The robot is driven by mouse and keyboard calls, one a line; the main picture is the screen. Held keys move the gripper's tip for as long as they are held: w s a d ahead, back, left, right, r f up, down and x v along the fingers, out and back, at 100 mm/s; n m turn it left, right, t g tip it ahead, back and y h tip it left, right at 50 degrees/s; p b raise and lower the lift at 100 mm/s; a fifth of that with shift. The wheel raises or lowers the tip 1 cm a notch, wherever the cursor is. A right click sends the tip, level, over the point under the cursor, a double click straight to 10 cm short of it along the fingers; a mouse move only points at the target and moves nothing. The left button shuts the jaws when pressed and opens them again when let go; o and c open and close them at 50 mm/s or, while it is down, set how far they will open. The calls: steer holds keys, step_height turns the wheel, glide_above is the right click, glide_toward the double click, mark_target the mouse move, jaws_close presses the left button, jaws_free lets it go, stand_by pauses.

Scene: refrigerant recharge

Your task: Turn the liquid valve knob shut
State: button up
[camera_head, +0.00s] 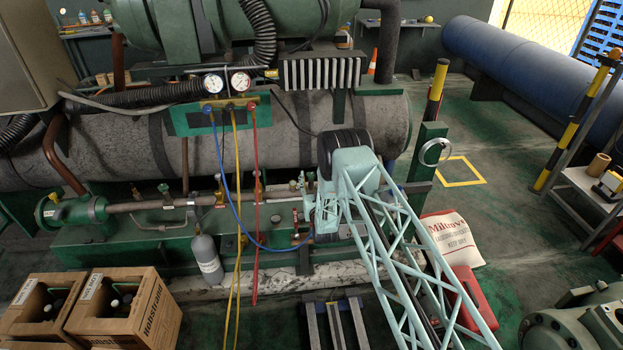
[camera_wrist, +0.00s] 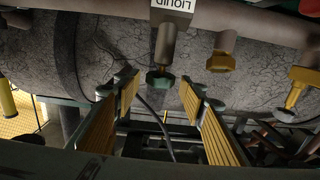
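In the wrist view, the liquid valve knob (camera_wrist: 160,80) is a dark green knob on a short grey-brown stem. The stem joins a pipe beside a white label (camera_wrist: 174,8) that reads LIQUID upside down. My gripper (camera_wrist: 160,88) is open, with its yellow-padded fingers to the left and right of the knob in the picture. Gaps show on both sides and nothing is held. I cannot tell whether the knob is within the fingers' depth. In the head view, my arm hides the gripper, and I cannot pick out the liquid knob there.
In the wrist view, two yellow fittings (camera_wrist: 222,62) (camera_wrist: 296,83) sit right of the knob. In the head view, a manifold (camera_head: 220,113) has blue, yellow and red hoses hanging near the pipe (camera_head: 150,204). A grey cylinder (camera_head: 207,259) and cardboard boxes (camera_head: 137,315) stand left of my arm.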

steer(key=shift+c, duration=0.7)
steer(key=c, duration=0.7)
steer(key=shift+c, duration=0.2)
steer(key=shift+a+m+h+b, duration=0.2)
steer(key=shift+m+h+b, duration=0.35)
steer(key=shift+h, duration=0.35)
steer(key=shift+m+t+h, duration=0.25)
steer(key=shift+t+h, duration=0.05)
steer(key=shift+h, duration=0.1)
steer(key=shift+a+m+h+b, duration=0.15)
steer(key=shift+m+h+b, duration=0.6)
steer(key=shift+h, duration=0.55)
steer(key=shift+a+m+h+b, duration=0.15)
steer(key=shift+m+h+b, duration=0.35)
steer(key=shift+m+h, duration=0.65)
steer(key=shift+a+m+g+h, duration=0.1)
steer(key=shift+m+g+h, duration=0.4)
steer(key=shift+h, duration=0.6)
steer(key=shift+m+g+h, duration=0.3)
steer(key=shift+m+h, duration=0.3)
steer(key=shift+h, duration=0.45)
steer(key=shift+w+a+m+g+h, duration=0.1)
steer(key=shift+m+g+h, duration=0.6)
steer(key=shift+h, duration=0.3)
steer(key=shift+w+a+m+g+h, duration=0.1)
steer(key=shift+m+g+h, duration=0.4)
steer(key=shift+m+h, duration=0.4)
